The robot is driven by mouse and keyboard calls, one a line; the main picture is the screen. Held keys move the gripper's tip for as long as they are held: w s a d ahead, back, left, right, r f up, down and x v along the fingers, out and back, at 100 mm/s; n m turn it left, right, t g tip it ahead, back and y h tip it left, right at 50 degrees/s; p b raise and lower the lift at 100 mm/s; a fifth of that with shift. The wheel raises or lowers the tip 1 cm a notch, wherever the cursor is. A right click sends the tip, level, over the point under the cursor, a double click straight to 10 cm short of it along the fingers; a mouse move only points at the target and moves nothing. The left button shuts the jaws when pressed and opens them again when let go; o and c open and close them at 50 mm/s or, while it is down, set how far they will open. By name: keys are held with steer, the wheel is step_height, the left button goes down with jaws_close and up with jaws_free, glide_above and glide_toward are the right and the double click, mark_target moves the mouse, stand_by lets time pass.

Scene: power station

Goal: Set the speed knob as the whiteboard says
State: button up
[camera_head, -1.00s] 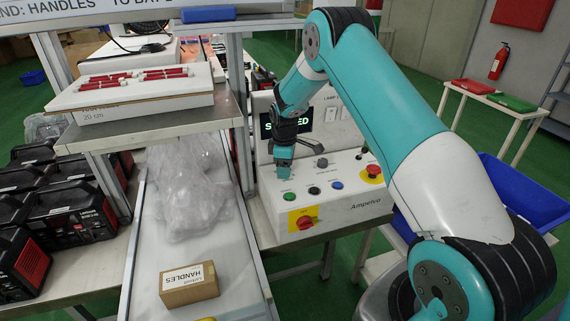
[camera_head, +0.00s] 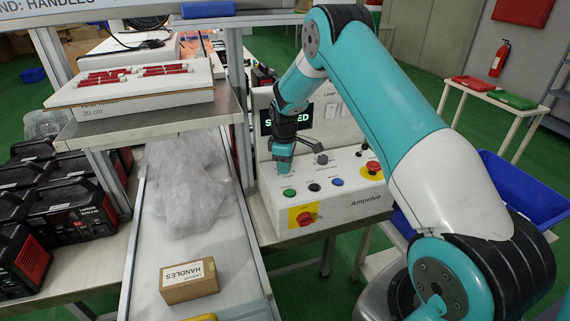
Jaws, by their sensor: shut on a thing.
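The white control console (camera_head: 350,205) stands right of the belt.
A display (camera_head: 303,118) behind my wrist is partly covered. A red switch on a yellow plate (camera_head: 303,216) is on the console's front. A cardboard box (camera_head: 190,290) and clear plastic wrap (camera_head: 190,185) lie on the belt. A metal post (camera_head: 238,90) stands close left of my gripper.

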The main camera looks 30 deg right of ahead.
steer(key=m+b, duration=0.1)
steer(key=m, duration=0.5)
steer(key=shift+b, duration=0.3)
steer(key=m+b, duration=0.1)
steer(key=m, duration=0.3)
steer(key=shift+m, duration=0.4)
steer(key=shift+g, duration=0.3)
steer(key=o, duration=0.9)
steer(key=shift+a+r, duration=0.1)
steer(key=r, duration=0.4)
steer(key=r+b, duration=0.1)
steer(key=r, duration=0.3)
steer(key=r+b, duration=0.1)
steer(key=r, duration=0.3)
steer(key=shift+w+a, duration=0.1)
steer(key=shift+a, duration=0.2)
